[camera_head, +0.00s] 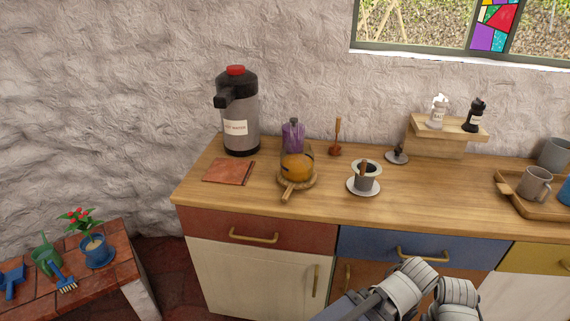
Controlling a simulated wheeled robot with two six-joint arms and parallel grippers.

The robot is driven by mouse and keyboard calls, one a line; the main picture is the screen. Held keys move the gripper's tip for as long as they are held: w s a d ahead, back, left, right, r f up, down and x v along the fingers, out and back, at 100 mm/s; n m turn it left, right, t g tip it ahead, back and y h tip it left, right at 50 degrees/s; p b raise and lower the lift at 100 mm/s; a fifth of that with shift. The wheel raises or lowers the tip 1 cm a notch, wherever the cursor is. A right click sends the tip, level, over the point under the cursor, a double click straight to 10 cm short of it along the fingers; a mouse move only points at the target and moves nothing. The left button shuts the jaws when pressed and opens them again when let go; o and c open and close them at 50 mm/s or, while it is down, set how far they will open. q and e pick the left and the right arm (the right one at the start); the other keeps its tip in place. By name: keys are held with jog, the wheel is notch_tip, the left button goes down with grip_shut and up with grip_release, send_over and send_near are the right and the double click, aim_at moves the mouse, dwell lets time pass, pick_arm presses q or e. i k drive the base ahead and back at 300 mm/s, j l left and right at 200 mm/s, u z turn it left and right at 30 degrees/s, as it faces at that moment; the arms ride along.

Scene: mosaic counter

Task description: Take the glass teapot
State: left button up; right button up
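The glass teapot (297,165), a round clear vessel with amber liquid, sits on a round wooden trivet (313,180) on the wooden counter. What looks like its wooden handle points toward the front edge of the counter. A purple container (293,133) stands right behind it. Grey rounded links of my own arm show at the bottom right, in front of the drawers and well away from the teapot. Neither of my grippers can be made out in this view.
A tall dispenser (238,115) and a terracotta tile (229,172) are left of the teapot. A cup on a saucer (364,188) is to its right. A wooden tray (513,195) with mugs lies far right. The counter (430,195) between saucer and tray is clear.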

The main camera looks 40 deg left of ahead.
aim_at(297, 156)
jog(key=i+l+u, duration=0.1)
jog(key=u, duration=0.4)
jog(key=i+l+u, duration=0.1)
jog(key=u, duration=0.35)
jog(key=l+u, duration=0.15)
jog(key=u, duration=0.35)
jog(key=i, duration=0.05)
